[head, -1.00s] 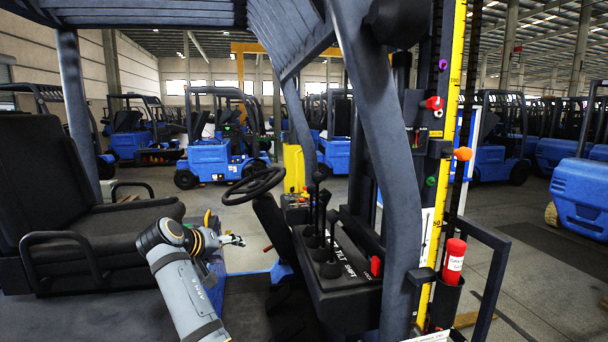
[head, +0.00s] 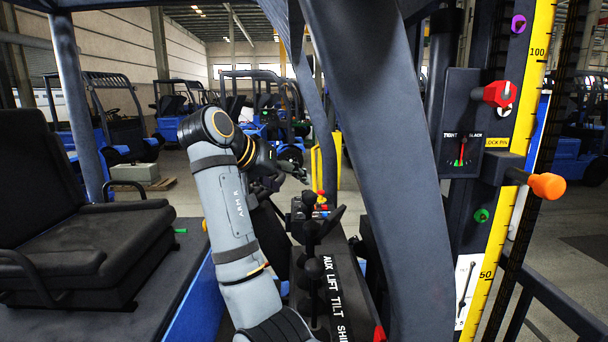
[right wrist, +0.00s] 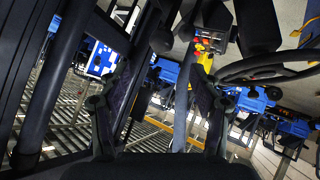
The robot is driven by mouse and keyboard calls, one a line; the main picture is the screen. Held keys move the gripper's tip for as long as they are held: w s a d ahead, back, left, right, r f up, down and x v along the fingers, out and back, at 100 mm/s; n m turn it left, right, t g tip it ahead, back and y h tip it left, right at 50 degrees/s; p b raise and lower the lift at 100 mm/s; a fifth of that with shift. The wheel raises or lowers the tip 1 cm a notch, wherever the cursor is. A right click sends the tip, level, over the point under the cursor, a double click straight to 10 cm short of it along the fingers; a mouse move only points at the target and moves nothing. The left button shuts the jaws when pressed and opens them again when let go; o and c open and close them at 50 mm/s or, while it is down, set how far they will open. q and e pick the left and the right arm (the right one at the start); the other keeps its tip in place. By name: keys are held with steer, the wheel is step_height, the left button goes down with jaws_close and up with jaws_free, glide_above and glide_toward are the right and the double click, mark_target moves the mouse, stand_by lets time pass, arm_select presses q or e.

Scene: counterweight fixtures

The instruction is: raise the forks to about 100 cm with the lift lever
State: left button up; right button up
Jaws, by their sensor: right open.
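The lever console (head: 345,285) is lettered AUX, LIFT, TILT and SHIFT. Several black-knobbed levers (head: 313,268) stand beside the lettering, overlapping one another, so I cannot tell which is the lift lever. My right gripper (head: 292,174) is open and empty, above and beyond the near levers in the head view. In the right wrist view its fingers (right wrist: 158,100) are spread, and a black round knob (right wrist: 161,41) shows past them. The forks are not clearly visible. My left gripper is out of view.
A thick dark post (head: 385,150) stands right of the console. A red knob (head: 497,94), a tight/slack gauge (head: 462,150) and an orange knob (head: 548,185) are by the mast. The seat (head: 60,220) is at left. The steering wheel (right wrist: 265,65) shows in the right wrist view.

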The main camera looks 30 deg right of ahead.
mark_target(306, 195)
steer(key=d+f+b, duration=0.2)
steer(key=f+b, duration=0.1)
steer(key=shift+w+d+f, duration=0.15)
steer(key=shift+w+d, duration=0.05)
steer(key=shift+w, duration=0.2)
steer(key=x, duration=0.4)
steer(key=shift+w+d, duration=0.1)
steer(key=shift+d, duration=0.6)
steer(key=shift+a+f, duration=0.1)
steer(key=shift+w, duration=0.1)
steer(key=shift+d+f, duration=0.1)
steer(key=shift+d, duration=0.1)
steer(key=shift+w, duration=0.1)
steer(key=shift+c, duration=1)
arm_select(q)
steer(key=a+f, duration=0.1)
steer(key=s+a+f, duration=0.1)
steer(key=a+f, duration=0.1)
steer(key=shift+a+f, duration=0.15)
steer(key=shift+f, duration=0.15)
arm_select(e)
steer(key=c, duration=0.7)
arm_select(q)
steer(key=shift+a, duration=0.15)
arm_select(e)
steer(key=shift+c, duration=0.2)
